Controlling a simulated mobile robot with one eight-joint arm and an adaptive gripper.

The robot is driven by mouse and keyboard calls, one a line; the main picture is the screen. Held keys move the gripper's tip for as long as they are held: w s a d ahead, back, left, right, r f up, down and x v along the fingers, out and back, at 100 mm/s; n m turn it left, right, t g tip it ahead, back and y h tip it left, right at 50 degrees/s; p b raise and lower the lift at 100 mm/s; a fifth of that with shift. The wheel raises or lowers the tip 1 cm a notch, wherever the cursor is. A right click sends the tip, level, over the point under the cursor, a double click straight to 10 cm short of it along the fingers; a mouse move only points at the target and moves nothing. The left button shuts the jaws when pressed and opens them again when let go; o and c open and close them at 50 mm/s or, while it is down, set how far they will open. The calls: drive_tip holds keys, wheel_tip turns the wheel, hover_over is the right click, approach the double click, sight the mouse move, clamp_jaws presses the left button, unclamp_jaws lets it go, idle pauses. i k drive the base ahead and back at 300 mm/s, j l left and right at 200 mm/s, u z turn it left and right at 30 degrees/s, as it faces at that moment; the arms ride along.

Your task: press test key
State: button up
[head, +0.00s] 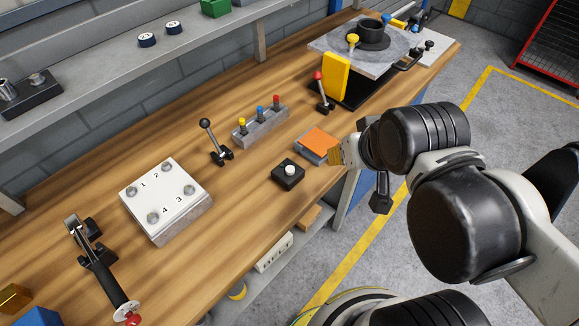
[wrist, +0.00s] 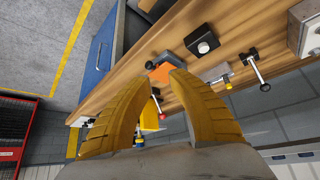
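A small black box with a round white button (head: 289,172), which looks like the test key, sits on the wooden bench near its front edge. It also shows at the upper right of the wrist view (wrist: 202,41). My gripper (head: 337,152) is to the right of the box in the head view, by the orange-topped block, with clear space between it and the button. Its yellow fingers (wrist: 152,78) stand apart in the wrist view, with nothing visible held between them. The button is uncovered. I cannot tell the gripper's exact height above the bench.
An orange-topped grey block (head: 318,140) lies close to my gripper. Behind are a block with coloured pegs (head: 260,126) and black-knobbed (head: 213,143) and red-knobbed (head: 322,92) levers. A white numbered plate (head: 160,192) is left; a round fixture (head: 366,48) stands far right.

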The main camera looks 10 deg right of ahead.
sight(290, 169)
drive_tip(key=k+j, duration=0.1)
drive_tip(key=j, duration=0.25)
drive_tip(key=k+j, duration=0.1)
drive_tip(key=j, duration=0.55)
drive_tip(key=k+j, duration=0.15)
drive_tip(key=j, duration=0.2)
drive_tip(key=z, duration=0.05)
